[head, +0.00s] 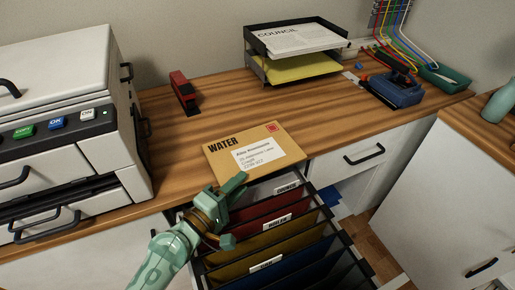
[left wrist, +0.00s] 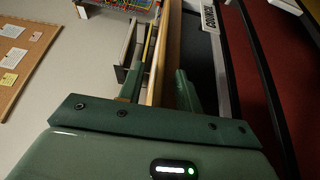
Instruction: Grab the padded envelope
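The padded envelope (head: 228,156) is tan, marked "WATER", with a white address label and a red stamp. It lies flat at the front edge of the wooden desk, above the open file drawer. My left gripper (head: 238,210) is open, just in front of the envelope's near edge and over the drawer. In the left wrist view the fingers (left wrist: 160,92) stand apart with a thin tan edge between them; I cannot tell whether it is envelope or desktop. No grip on the envelope shows. My right gripper is not in view.
The open drawer holds hanging folders (head: 268,230) just below my left gripper. A printer (head: 60,110) stands at left, a red stapler (head: 183,92) behind. A paper tray (head: 262,72) and a blue hole punch (head: 397,92) are further back. Desktop behind the envelope is clear.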

